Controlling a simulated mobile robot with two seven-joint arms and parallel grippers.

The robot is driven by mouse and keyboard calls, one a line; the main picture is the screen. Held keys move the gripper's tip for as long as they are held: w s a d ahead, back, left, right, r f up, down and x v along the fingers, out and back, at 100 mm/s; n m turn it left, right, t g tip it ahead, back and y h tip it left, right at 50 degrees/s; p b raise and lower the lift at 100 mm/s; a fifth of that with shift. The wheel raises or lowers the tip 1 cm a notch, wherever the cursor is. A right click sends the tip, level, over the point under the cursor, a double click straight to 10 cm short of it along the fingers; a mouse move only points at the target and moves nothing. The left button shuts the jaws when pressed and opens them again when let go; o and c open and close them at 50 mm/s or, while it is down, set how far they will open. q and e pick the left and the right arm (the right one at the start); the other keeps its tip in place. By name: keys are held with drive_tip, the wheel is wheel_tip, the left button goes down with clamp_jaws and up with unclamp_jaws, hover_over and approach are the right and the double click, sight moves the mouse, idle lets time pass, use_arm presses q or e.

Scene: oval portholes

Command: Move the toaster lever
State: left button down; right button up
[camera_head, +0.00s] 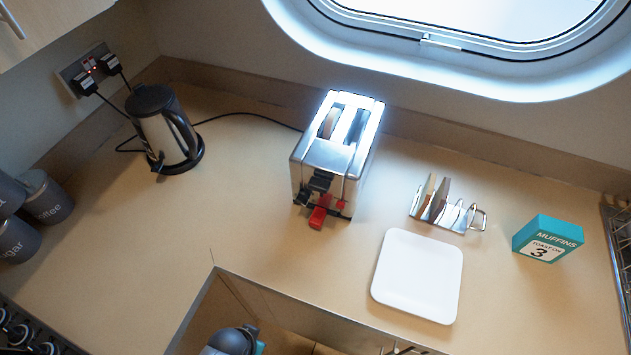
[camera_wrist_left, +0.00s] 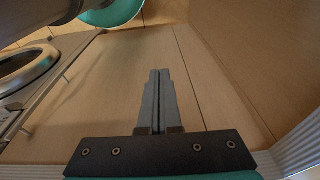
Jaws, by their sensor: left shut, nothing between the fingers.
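The silver toaster (camera_head: 338,160) stands on the counter in the middle of the head view. Its two slots are on top, with something brown in the left slot. Its near end carries black parts and a red lever (camera_head: 320,212), with a smaller red piece to the right. I cannot tell clearly how high the lever sits. My left gripper (camera_wrist_left: 158,100) shows in the left wrist view, shut and empty, over plain wood-coloured panels. It is away from the toaster, which that view does not show. My right gripper is in neither view.
A kettle (camera_head: 163,130) stands left of the toaster, with a black cord behind. A white plate (camera_head: 418,276), a toast rack (camera_head: 447,210) and a teal muffin box (camera_head: 547,240) are to the right. The counter in front of the toaster is clear up to its edge.

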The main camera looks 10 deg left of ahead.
use_arm(q)
drive_tip(key=w+d+r+m, duration=0.1)
drive_tip(key=w+r, duration=0.2)
drive_tip(key=r, duration=0.1)
drive_tip(key=w+d+r, duration=0.2)
drive_tip(key=w+r, duration=0.1)
drive_tip(key=r, duration=0.2)
drive_tip(key=w+d+r+m+t+h, duration=0.1)
drive_tip(key=w+r, duration=0.2)
drive_tip(key=r, duration=0.1)
drive_tip(key=shift+w+d+r+m, duration=0.15)
drive_tip(key=shift+w+r+m, duration=0.15)
drive_tip(key=shift+w+r, duration=0.05)
drive_tip(key=w+d+r+m+h, duration=0.2)
drive_tip(key=w+d+r+m, duration=0.85)
drive_tip(key=m, duration=0.25)
drive_tip(key=w+a+r+m+y, duration=0.1)
drive_tip(key=r+m, duration=0.4)
drive_tip(key=m, duration=0.5)
drive_tip(key=w+a+r+m+y+p, duration=0.1)
drive_tip(key=w+r+m, duration=0.4)
drive_tip(key=m, duration=0.5)
drive_tip(key=shift+w+a+r+y, duration=0.4)
drive_tip(key=shift+w+a, duration=0.15)
drive_tip(key=shift+a, duration=0.3)
drive_tip(key=shift+f, duration=0.15)
